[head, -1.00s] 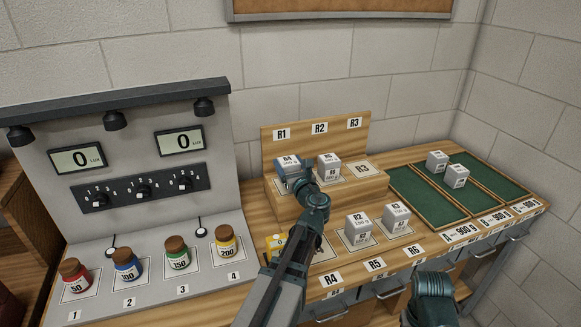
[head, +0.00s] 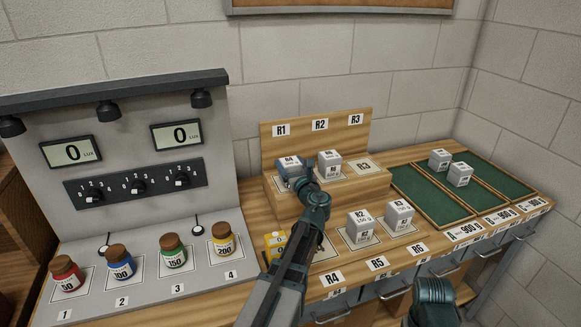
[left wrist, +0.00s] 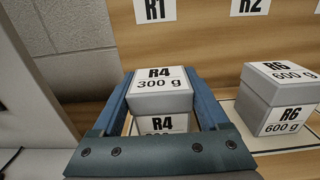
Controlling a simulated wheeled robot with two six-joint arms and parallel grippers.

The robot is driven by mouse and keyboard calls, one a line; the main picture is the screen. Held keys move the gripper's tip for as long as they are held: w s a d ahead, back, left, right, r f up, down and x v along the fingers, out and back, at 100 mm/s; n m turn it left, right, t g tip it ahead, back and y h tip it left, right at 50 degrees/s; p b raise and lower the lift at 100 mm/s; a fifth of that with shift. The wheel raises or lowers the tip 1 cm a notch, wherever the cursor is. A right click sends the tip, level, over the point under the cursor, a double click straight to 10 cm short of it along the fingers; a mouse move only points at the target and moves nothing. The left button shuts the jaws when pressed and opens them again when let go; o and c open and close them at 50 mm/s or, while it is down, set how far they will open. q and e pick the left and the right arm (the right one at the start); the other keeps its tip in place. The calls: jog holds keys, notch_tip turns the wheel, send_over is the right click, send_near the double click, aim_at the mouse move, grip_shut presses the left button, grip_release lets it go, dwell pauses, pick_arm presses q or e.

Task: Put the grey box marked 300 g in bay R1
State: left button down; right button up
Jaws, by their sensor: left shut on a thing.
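The grey box marked R4 and 300 g (left wrist: 160,90) sits between the two blue fingers of my left gripper (left wrist: 160,104), which is shut on it. In the head view the box (head: 290,162) is upright at the left end of the raised wooden shelf, below the R1 label (head: 281,130). The gripper (head: 292,178) reaches it from the front. The bay R1 surface is mostly hidden by the box and gripper, so I cannot tell whether the box touches it. My right gripper is not in view; only part of my right arm shows at the bottom.
A grey box marked R6 600 g (head: 329,164) stands close right, in bay R2. Bay R3 (head: 364,168) is empty. Boxes R2 (head: 359,226) and R3 (head: 399,215) stand on the lower front row. A yellow object (head: 275,241) is partly behind my arm. Jars stand left.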

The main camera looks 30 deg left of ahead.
pick_arm(q)
jog(key=shift+f, duration=0.1)
grip_release()
jog(key=shift+r, duration=0.2)
jog(key=v, duration=1.2)
jog(key=shift+s+f, duration=0.1)
